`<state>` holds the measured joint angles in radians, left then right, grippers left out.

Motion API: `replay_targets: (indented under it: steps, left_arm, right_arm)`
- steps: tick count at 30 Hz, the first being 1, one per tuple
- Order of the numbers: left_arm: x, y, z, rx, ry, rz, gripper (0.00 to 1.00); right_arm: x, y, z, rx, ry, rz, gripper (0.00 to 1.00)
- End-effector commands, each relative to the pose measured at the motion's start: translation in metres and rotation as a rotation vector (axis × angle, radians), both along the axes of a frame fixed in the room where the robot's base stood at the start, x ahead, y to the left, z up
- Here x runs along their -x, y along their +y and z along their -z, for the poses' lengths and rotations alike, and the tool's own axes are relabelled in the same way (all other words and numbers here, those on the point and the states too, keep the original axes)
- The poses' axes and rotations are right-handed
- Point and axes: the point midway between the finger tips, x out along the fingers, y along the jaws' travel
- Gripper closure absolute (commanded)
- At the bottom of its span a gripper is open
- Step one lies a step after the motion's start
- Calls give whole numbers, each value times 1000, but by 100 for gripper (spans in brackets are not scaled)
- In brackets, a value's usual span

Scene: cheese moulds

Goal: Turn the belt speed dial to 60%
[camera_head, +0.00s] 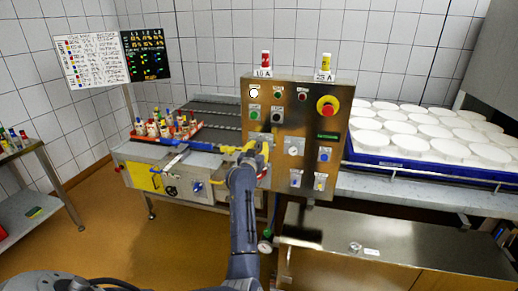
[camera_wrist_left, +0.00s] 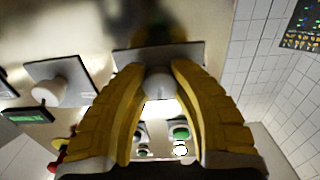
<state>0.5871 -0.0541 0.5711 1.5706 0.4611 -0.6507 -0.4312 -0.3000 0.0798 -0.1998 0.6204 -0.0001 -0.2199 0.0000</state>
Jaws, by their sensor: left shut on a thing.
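The steel control panel (camera_head: 313,112) stands in the middle of the head view. My left gripper (camera_head: 264,148) is at its left side, with yellow fingers in front of the panel face. In the left wrist view, the fingers of my left gripper (camera_wrist_left: 158,90) are closed around a pale round dial (camera_wrist_left: 157,84) on a grey plate. The gripper hides most of this dial in the head view. A second pale dial (camera_head: 293,146) sits to its right, untouched; it also shows in the left wrist view (camera_wrist_left: 52,92). The dial labels and the held dial's setting are unreadable.
A red emergency button (camera_head: 327,106) and a green display (camera_head: 327,136) are on the panel. Several buttons surround the dials. A conveyor with a tray of bottles (camera_head: 167,131) stands left; a blue tray of white moulds (camera_head: 420,158) stands right.

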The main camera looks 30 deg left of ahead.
Motion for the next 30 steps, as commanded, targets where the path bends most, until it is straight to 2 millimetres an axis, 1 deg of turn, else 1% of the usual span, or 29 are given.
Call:
replay_targets:
  steps: [5, 15, 25, 26, 30]
  left_arm:
    - [0, 0, 3, 8, 3, 0, 100]
    - [0, 0, 4, 137, -37, 0, 100]
    - [0, -1, 5, 149, -39, 1, 100]
    - [0, -1, 5, 149, -39, 1, 75]
    - [0, -1, 4, 149, -40, 0, 58]
  right_arm:
    - [0, 0, 0, 0, 0, 0, 100]
    - [0, 0, 0, 0, 0, 0, 100]
    - [0, 0, 0, 0, 0, 0, 100]
    - [0, 0, 0, 0, 0, 0, 100]
    - [0, 0, 0, 0, 0, 0, 100]
